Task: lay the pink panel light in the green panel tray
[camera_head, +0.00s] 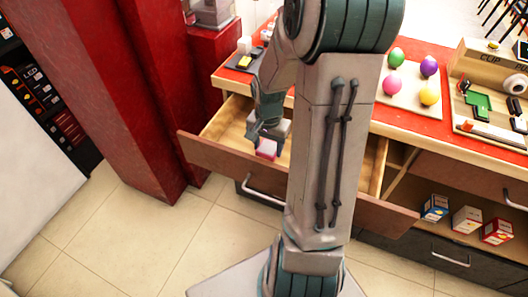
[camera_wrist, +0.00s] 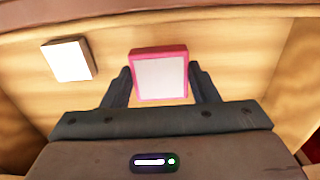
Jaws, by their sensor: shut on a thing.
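The pink panel light (camera_wrist: 161,78), a square with a white face and pink rim, sits between the two dark fingers of my gripper (camera_wrist: 160,71) in the wrist view. The gripper is shut on it. In the head view my gripper (camera_head: 267,140) is low inside the open wooden drawer, and the pink panel light (camera_head: 267,150) shows below it. I cannot tell whether the light touches the drawer floor. I cannot make out a green panel tray; my arm hides part of the drawer and counter.
Another white-faced panel (camera_wrist: 67,60) lies in the drawer, left of my gripper. The red-topped counter (camera_head: 395,122) bears a board with coloured balls and a wooden tray (camera_head: 462,124) holding a green object (camera_head: 478,103). A red pillar (camera_head: 130,90) is left.

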